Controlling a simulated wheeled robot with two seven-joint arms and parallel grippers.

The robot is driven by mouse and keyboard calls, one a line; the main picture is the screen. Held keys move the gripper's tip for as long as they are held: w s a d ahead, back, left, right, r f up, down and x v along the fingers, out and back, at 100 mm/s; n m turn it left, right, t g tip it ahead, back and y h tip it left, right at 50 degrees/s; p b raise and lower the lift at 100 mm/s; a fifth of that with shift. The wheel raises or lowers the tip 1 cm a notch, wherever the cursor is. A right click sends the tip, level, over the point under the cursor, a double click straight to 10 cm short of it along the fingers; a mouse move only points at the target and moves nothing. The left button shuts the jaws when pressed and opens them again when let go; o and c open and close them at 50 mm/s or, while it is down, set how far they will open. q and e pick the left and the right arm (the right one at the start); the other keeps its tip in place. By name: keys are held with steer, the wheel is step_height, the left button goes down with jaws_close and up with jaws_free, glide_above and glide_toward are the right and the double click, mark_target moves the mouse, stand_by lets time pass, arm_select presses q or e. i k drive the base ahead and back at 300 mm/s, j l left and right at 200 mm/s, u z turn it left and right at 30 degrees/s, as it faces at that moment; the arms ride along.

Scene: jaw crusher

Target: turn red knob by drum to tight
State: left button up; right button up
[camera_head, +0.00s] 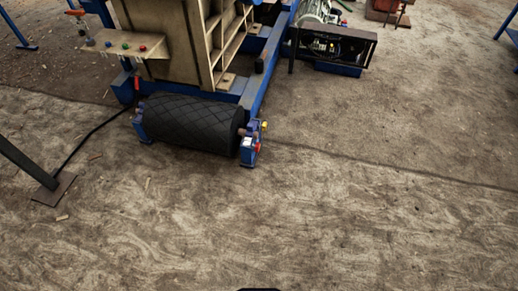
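A black drum (190,122) with a diamond-patterned surface lies low on the ground, held between blue end brackets at the front of the machine. A small red knob (258,147) sits on the blue bracket (247,154) at the drum's right end. A small yellow part (264,125) shows just above it. The knob is too small to tell how it is turned. Neither of my grippers is in view.
The beige crusher body (180,45) stands behind the drum on a blue frame. A plate with several coloured buttons (125,47) is at the upper left. A dark post on a foot plate (54,190) and a black cable are at left. An open motor box (332,47) stands behind. The ground in front and right is clear.

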mark_target(257, 147)
steer(key=i+l+u, duration=0.2)
steer(key=i+l, duration=0.15)
steer(key=i, duration=0.2)
steer(key=i+l+u, duration=0.2)
steer(key=i+l, duration=0.2)
steer(key=i, duration=0.15)
